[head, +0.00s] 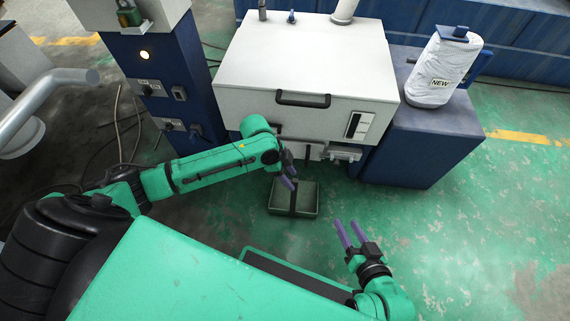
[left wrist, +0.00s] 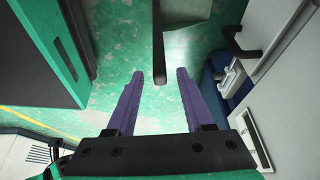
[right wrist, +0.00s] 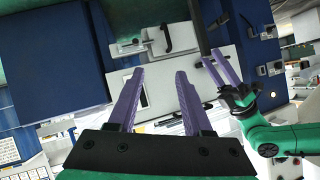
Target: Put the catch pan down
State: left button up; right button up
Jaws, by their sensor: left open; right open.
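The catch pan (head: 312,198) is a shallow grey-green rectangular tray with a dark bar handle across its middle. It appears to rest on the green floor in front of the white machine. My left gripper (head: 289,177) is open and empty above the pan, hiding part of its back edge. In the left wrist view the handle bar (left wrist: 158,45) lies ahead of the open fingers (left wrist: 158,75), apart from them, with the pan's pale inside (left wrist: 187,40) beside it. My right gripper (head: 347,224) is open and empty, right of the pan and nearer my base.
The white machine (head: 310,55) with a black handle stands behind the pan. A blue cabinet (head: 415,140) at its right bears a white bag (head: 438,68) marked NEW. A blue control column (head: 155,85) stands at left. Cables lie on the floor there. The floor at right is clear.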

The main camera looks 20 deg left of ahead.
pick_arm(q)
jog(key=p+v, duration=0.2)
jog(key=v, duration=0.2)
jog(key=s+d+n+t+h, duration=0.25)
jog(key=s+d+n, duration=0.2)
jog(key=d, duration=0.45)
jog(key=s+a+n+t+y, duration=0.2)
jog(key=s+a+n+t, duration=0.1)
jog(key=n, duration=0.5)
jog(key=shift+s+a+f+t, duration=0.35)
jog(key=shift+s+a+f, duration=0.05)
jog(key=shift+s+a, duration=0.3)
pick_arm(e)
jog(key=d+g+h, duration=0.1)
jog(key=d, duration=0.1)
jog(key=d+r+g, duration=0.1)
jog(key=d+g, duration=0.1)
jog(key=shift+r+n+h, duration=0.15)
jog(key=shift+n+h, duration=0.15)
jog(key=shift+h, duration=0.1)
jog(key=shift+a, duration=0.1)
